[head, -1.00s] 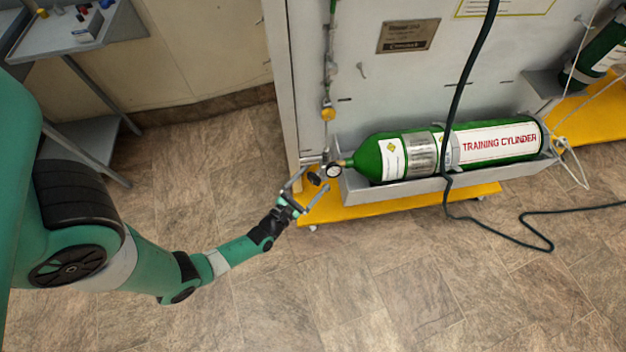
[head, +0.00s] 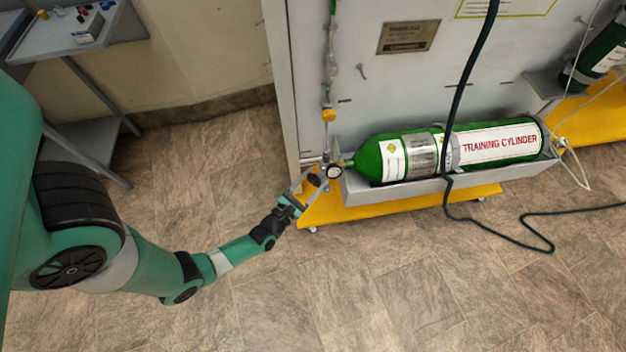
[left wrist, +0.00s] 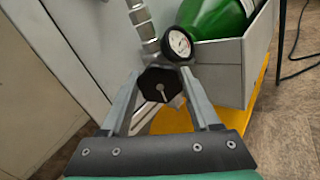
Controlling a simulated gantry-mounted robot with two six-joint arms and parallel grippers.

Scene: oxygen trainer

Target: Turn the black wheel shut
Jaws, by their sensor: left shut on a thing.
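The black wheel (left wrist: 160,86) sits on the valve below the gauge and lies between the two fingers of my left gripper (left wrist: 161,92). The fingers touch its sides. In the head view the wheel (head: 314,180) is small, at the neck end of the green training cylinder (head: 400,155), and my left gripper (head: 312,184) is shut on it. The round white gauge (left wrist: 179,43) is just above and right of the wheel in the left wrist view. My right gripper is not in view.
The cylinder lies in a grey tray (head: 410,188) over a yellow base (head: 360,209). A black hose (head: 461,95) hangs across the cylinder and runs along the floor. A grey side table (head: 62,35) stands at upper left.

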